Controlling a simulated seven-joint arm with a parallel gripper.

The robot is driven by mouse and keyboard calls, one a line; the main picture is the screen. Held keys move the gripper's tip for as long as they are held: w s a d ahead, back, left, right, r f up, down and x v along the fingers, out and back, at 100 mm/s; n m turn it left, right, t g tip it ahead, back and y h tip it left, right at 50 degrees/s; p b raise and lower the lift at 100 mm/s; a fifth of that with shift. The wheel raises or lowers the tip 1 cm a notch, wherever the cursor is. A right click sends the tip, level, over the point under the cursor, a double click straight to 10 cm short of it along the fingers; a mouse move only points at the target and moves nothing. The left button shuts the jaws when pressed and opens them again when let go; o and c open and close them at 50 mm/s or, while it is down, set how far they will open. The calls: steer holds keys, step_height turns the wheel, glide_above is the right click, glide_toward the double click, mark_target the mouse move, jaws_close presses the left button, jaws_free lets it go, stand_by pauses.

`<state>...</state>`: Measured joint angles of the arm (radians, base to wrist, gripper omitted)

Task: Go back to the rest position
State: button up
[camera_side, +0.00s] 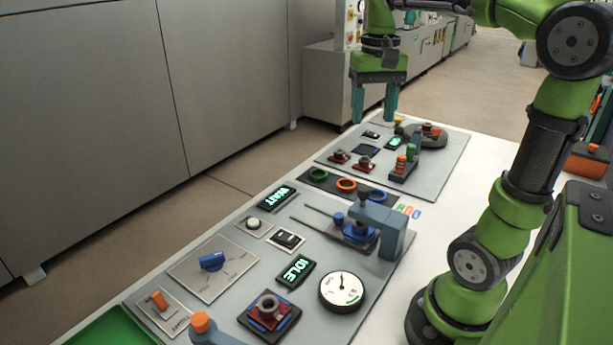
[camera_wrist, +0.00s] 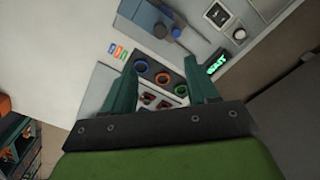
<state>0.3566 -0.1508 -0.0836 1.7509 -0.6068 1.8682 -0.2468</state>
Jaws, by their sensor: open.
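My gripper (camera_side: 375,103) hangs above the far part of the table in the side view, fingers pointing down. Its two teal fingers are apart with nothing between them. In the wrist view my gripper (camera_wrist: 163,90) frames a dark strip (camera_wrist: 181,77) with green, orange and blue rings, which lies below it on the panel. The gripper touches nothing that I can see.
The near panel (camera_side: 225,310) holds a blue knob (camera_side: 212,261), a dial (camera_side: 342,290), displays reading WAIT (camera_side: 283,196) and IDLE (camera_side: 296,272), and a blue-grey press (camera_side: 392,232). The far panel (camera_side: 440,170) holds small red blocks and stacked rings. A green tray (camera_side: 115,330) is at the front left.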

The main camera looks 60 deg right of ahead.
steer(key=shift+w+d, duration=0.1)
steer(key=s+a+f+n+t+y, duration=0.1)
steer(key=a+f+n+t, duration=0.1)
steer(key=a, duration=0.6)
steer(key=s+a+f+n+t+y, duration=0.1)
steer(key=a+f+n+t, duration=0.2)
steer(key=a+f+t, duration=0.2)
steer(key=a, duration=0.3)
steer(key=shift+s+a, duration=0.15)
steer(key=shift+s, duration=0.25)
